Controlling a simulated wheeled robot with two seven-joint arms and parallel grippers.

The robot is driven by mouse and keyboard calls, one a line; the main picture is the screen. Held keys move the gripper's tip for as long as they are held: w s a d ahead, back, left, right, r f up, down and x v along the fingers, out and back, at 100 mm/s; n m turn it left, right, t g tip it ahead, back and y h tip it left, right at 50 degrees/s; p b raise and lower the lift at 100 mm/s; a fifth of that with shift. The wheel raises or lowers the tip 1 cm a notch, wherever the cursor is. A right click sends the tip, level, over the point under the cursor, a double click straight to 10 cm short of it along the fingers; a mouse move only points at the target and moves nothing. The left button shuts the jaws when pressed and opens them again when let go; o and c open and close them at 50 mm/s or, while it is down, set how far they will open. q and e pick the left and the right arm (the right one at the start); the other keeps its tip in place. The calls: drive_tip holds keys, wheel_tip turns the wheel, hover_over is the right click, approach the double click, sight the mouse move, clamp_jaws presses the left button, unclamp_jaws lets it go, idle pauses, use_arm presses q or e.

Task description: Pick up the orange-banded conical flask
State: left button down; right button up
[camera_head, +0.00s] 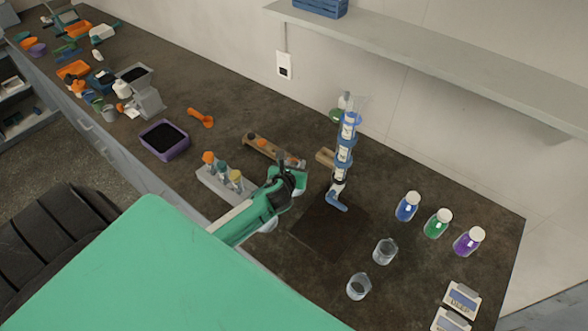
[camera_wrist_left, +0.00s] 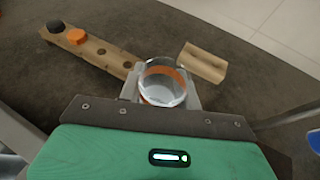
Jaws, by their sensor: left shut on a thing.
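The orange-banded conical flask (camera_wrist_left: 163,84) is clear glass with an orange band, seen from above between the fingers in the left wrist view. My left gripper (camera_wrist_left: 162,92) is shut on it, with a grey finger on each side. In the head view the left gripper (camera_head: 288,178) is over the bench beside the wooden rack, and I cannot make out the flask there. Whether the flask touches the bench is unclear. My right gripper is in neither view.
A wooden rack (camera_head: 265,150) and a small wooden block (camera_head: 326,157) lie close by. Beakers (camera_head: 384,251) and bottles (camera_head: 437,223) stand at right. A dark mat (camera_head: 325,235) is bare.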

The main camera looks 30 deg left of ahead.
use_arm(q)
drive_tip(key=shift+r, duration=0.15)
drive_tip(key=shift+r, duration=0.7)
wheel_tip(320, 180, up, 18)
drive_tip(key=b, duration=0.3)
